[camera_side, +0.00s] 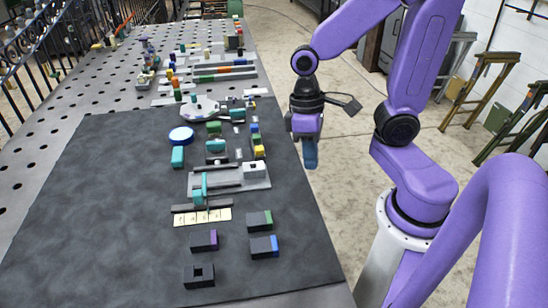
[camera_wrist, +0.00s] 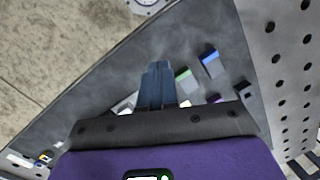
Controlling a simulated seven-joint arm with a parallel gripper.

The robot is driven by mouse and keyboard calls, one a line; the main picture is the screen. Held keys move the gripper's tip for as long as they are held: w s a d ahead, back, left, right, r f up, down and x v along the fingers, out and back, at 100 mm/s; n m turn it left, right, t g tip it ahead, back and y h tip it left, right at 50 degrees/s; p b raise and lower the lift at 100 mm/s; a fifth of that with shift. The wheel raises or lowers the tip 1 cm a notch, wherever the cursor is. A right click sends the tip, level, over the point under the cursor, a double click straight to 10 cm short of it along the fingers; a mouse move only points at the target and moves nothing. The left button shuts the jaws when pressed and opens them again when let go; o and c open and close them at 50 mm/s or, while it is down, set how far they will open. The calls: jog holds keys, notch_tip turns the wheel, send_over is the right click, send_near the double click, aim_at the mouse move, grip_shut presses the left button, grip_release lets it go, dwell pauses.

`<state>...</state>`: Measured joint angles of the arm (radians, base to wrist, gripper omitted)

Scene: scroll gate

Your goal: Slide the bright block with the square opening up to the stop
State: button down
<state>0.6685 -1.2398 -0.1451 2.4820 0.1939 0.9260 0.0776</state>
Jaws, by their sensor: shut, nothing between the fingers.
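A light grey-white block (camera_side: 255,170) sits at the right end of a grey slotted plate (camera_side: 230,186) in the side view. It looks like the bright block, but its opening is too small to make out clearly. A teal upright piece (camera_side: 204,186) stands toward the plate's left part; I cannot tell which part is the stop. My gripper (camera_side: 310,165) hangs to the right of the plate, above and near the mat's right edge, apart from the block. Its blue fingers (camera_wrist: 158,85) are together and empty in the wrist view, where they hide part of the mat.
A dark block with a square hole (camera_side: 199,276) and several dark blocks with coloured ends, such as a green-ended one (camera_side: 260,221), lie on the dark mat (camera_side: 90,230) near the front. A strip of pale tiles (camera_side: 202,217) lies before the plate. The mat's left side is clear.

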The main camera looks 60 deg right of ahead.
aim_at(254, 170)
jog(key=w+d+f+m+t+y, duration=0.1)
jog(key=w+d+f+m+y, duration=0.15)
jog(key=w+m, duration=0.45)
jog(key=w+d+f+m+y, duration=0.1)
jog(key=w+d+m+y, duration=0.2)
jog(key=m, duration=0.7)
jog(key=s+d+f+m+t, duration=0.3)
jog(key=d+m+t, duration=0.4)
jog(key=d+m, duration=0.5)
jog(key=w+a+f, duration=0.1)
jog(key=a+f, duration=0.1)
jog(key=w+a+f+m, duration=0.1)
jog(key=w+a+f, duration=0.1)
jog(key=w+a+f+m, duration=0.1)
jog(key=a+f, duration=0.1)
jog(key=shift+w+a+f, duration=0.1)
jog(key=shift+w+a, duration=0.1)
jog(key=shift+w, duration=0.2)
jog(key=shift+w+a+f, duration=0.2)
jog(key=shift+w+a, duration=0.85)
jog(key=shift+w, duration=0.05)
jog(key=shift+w+a, duration=0.4)
jog(key=shift+w, duration=0.05)
